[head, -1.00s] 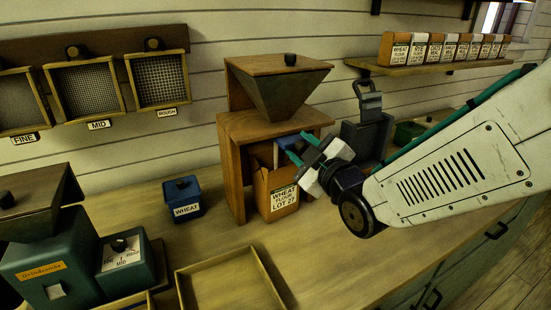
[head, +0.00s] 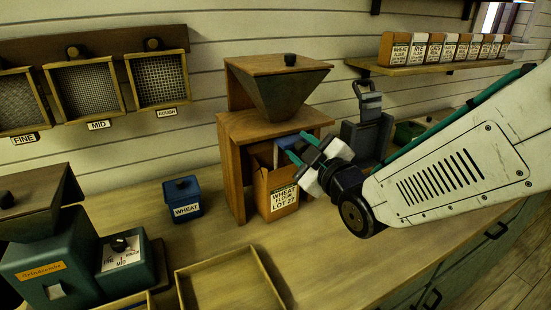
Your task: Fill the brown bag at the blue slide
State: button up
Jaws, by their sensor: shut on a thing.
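The brown bag (head: 281,193), labelled WHEAT and LOT 27, stands upright on the counter inside the wooden hopper stand (head: 232,170), below the dark funnel hopper (head: 284,95). The blue slide (head: 287,143) shows as a small blue patch under the stand's top board, just above the bag's mouth. My gripper (head: 300,149) is at the front of the stand, its teal fingertips at the blue slide. It is shut on the slide, though the fingers partly hide the contact. The fill level inside the bag cannot be made out.
A blue WHEAT box (head: 184,200) stands left of the hopper stand. A teal grinder (head: 58,262) is at the front left, and an empty wooden tray (head: 190,293) lies in front. A dark device (head: 368,132) stands behind my gripper. Filled bags line a shelf (head: 440,64).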

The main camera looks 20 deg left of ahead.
aim_at(287, 136)
jog(key=shift+r, duration=0.1)
jog(key=shift+x, duration=1.05)
jog(key=shift+w+a+r, duration=0.1)
jog(key=shift+r, duration=0.05)
jog(key=o, duration=0.9)
jog(key=shift+o, duration=0.2)
